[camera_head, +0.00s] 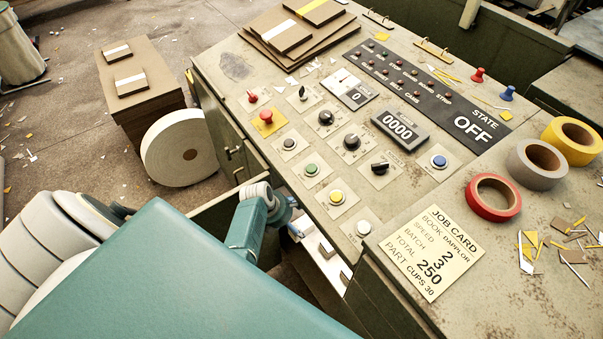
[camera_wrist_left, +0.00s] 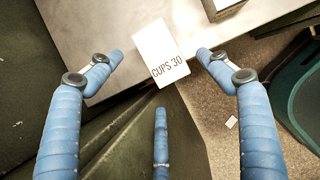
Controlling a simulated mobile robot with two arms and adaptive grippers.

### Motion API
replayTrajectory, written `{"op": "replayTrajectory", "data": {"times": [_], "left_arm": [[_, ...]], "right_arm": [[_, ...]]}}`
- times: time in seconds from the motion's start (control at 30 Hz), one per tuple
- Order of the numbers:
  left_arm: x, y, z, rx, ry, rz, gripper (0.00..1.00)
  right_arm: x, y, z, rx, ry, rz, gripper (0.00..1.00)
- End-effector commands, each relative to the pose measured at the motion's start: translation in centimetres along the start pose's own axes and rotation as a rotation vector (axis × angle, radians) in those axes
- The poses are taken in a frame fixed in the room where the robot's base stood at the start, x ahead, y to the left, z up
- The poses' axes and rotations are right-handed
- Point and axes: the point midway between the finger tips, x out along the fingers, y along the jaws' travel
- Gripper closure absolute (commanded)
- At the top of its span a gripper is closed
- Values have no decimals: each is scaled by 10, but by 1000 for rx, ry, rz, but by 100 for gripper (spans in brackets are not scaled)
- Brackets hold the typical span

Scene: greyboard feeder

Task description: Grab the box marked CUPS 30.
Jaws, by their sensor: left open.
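The box marked CUPS 30 (camera_wrist_left: 157,44) is white, with black print on its near face, and sits on a pale shelf (camera_wrist_left: 90,18) in the left wrist view. My left gripper (camera_wrist_left: 160,56) is open, with blue fingers spread on both sides of the box and a third finger below it. I see no contact. In the head view my left gripper (camera_head: 284,208) reaches into the gap beside the console, over a white shelf with pale boxes. The marking cannot be read there. My right gripper is not in view.
The console (camera_head: 235,125) with knobs and buttons borders the gap. A job card (camera_head: 432,252) naming CUPS 30 and a red tape roll (camera_head: 493,197) lie on the right worktop. Another box (camera_wrist_left: 222,8) stands on the shelf. A white roll (camera_head: 180,148) stands on the floor.

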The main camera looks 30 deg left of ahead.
Motion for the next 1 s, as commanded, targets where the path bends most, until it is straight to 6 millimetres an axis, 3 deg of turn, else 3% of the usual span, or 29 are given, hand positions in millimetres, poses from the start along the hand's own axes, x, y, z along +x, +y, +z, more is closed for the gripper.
{"op": "replayTrajectory", "data": {"times": [0.07,0.3,0.67,0.93,1.0], "left_arm": [[4,0,12,3,-3,-1,22],[46,0,8,2,1,-1,22],[53,0,8,1,0,0,22],[53,0,8,1,0,0,73],[53,0,9,1,0,0,74]], "right_arm": [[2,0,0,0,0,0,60],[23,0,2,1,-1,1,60],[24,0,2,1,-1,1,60],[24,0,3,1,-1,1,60],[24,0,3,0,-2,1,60]]}}
